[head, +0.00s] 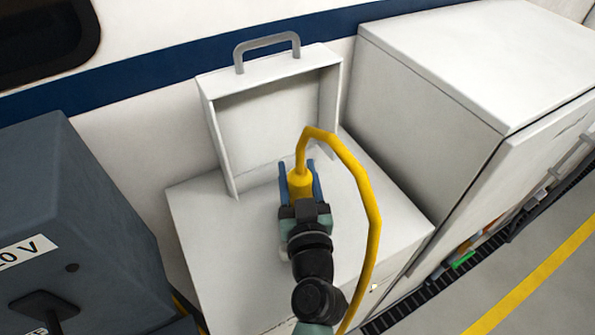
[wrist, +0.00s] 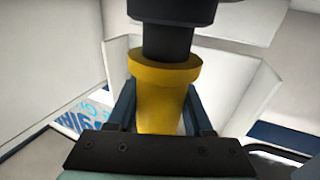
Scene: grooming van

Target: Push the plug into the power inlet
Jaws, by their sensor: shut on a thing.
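The yellow plug (head: 299,186) is held between the blue fingers of my gripper (head: 300,178), above the white cabinet top and in front of the open white hood. In the wrist view the plug (wrist: 160,105) sits between both fingers, its wide collar (wrist: 165,73) away from my palm. A black stepped cylinder (wrist: 167,38) meets the collar; I cannot tell whether it is the plug's nose or part of the inlet. The yellow cable (head: 370,200) rises from the plug and loops down to the right. I cannot clearly make out the power inlet in either view.
The white hood (head: 265,68) with a grey handle (head: 266,45) stands on the white cabinet (head: 215,260) against the wall. A tall white cabinet (head: 470,60) bounds the right. A dark grey box (head: 70,190) stands at the left. Open floor (head: 500,270) lies at the lower right.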

